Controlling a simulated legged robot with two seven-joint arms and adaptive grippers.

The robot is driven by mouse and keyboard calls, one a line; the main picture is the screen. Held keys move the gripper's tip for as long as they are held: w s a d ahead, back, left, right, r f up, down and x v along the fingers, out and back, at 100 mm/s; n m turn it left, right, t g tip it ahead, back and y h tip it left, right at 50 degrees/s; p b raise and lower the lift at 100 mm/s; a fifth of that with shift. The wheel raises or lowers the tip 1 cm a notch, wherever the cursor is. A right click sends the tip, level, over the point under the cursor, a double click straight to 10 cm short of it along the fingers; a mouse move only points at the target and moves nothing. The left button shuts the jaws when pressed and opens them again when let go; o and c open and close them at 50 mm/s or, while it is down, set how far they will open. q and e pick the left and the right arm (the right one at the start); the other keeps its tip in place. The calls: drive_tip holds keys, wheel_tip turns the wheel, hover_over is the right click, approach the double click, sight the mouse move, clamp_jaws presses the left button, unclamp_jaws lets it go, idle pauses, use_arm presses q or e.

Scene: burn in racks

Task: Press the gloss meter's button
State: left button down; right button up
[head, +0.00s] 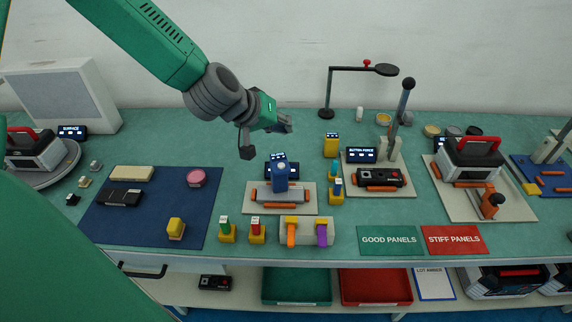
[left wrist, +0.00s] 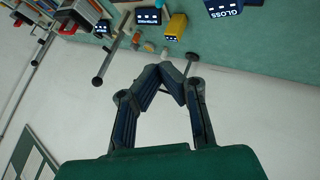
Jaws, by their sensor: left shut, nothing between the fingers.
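The gloss meter (head: 280,174) is a small blue device with a lit display, standing on a pale board (head: 254,199) near the middle of the table. In the left wrist view, a display reading GLOSS (left wrist: 224,9) is cut off by the top edge. I cannot make out the meter's button. My left gripper (head: 286,125) is above and behind the meter, clear of it, over the back of the table. In the left wrist view its fingertips (left wrist: 172,72) meet with nothing between them. My right gripper is not in view.
A yellow device (head: 331,145) stands just right of the meter. A button-force stand (head: 361,155) and a tall black-knobbed lever (head: 406,95) are farther right. A black lamp-like stand (head: 328,92) rises at the back. A blue mat (head: 150,222) lies left.

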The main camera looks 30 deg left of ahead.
use_arm(q)
drive_tip(key=b, duration=0.7)
hover_over(283, 166)
wheel_tip(283, 166, down, 8)
drive_tip(key=shift+d+r, duration=0.1)
drive_tip(key=shift+r, duration=0.15)
drive_tip(key=shift+f, duration=0.4)
drive_tip(key=shift+f+b, duration=0.3)
drive_tip(key=shift+a+f, duration=0.15)
drive_tip(key=shift+a, duration=0.8)
drive_tip(key=shift+d, duration=0.85)
drive_tip(key=shift+a, duration=0.75)
drive_tip(key=shift+d, duration=0.4)
drive_tip(key=shift+d+f, duration=0.15)
drive_tip(key=shift+d, duration=0.15)
drive_tip(key=shift+f, duration=0.1)
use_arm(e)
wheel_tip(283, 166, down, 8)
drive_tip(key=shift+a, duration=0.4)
